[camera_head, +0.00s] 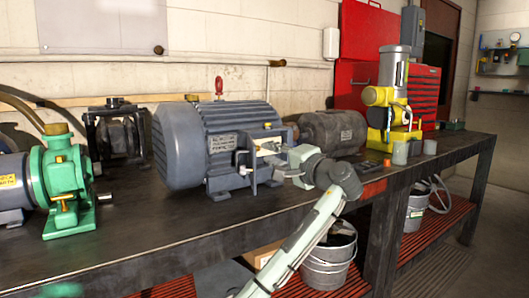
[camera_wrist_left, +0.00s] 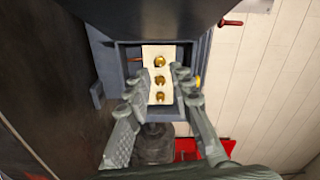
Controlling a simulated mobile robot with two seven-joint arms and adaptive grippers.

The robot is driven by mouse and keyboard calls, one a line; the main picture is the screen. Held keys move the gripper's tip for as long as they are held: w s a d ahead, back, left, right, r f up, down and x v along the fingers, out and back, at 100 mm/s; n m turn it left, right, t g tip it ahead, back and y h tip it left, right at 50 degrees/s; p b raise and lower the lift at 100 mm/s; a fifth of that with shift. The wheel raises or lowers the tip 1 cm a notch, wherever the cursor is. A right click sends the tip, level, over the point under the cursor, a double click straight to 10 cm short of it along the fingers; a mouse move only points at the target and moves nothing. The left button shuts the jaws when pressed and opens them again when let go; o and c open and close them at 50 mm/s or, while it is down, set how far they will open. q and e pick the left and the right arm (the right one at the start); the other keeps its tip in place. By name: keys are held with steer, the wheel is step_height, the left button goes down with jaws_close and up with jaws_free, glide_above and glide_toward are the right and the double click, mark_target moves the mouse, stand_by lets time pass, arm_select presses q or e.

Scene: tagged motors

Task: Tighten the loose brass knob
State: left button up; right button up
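The large grey motor (camera_head: 185,150) stands on the workbench, with an open box on its near side. In the left wrist view that grey box (camera_wrist_left: 108,75) holds a cream board (camera_wrist_left: 150,52) with three brass knobs in a row: a top one (camera_wrist_left: 160,61), a middle one (camera_wrist_left: 160,80) and a lower one (camera_wrist_left: 160,97). I cannot tell which is loose. My left gripper (camera_head: 278,165) is at the box. In the wrist view its fingers (camera_wrist_left: 160,84) are apart on either side of the board, with nothing clearly held between them. My right gripper is not in view.
A green pump (camera_head: 62,180) stands left, a dark brown motor (camera_head: 333,132) right, and a yellow and silver machine (camera_head: 393,95) beyond. Small cups (camera_head: 400,153) sit on the bench (camera_head: 150,245). A bucket (camera_head: 328,262) stands below. Bare bench top lies left of my arm.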

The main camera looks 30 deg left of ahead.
arm_select(q)
steer(key=v, duration=0.8)
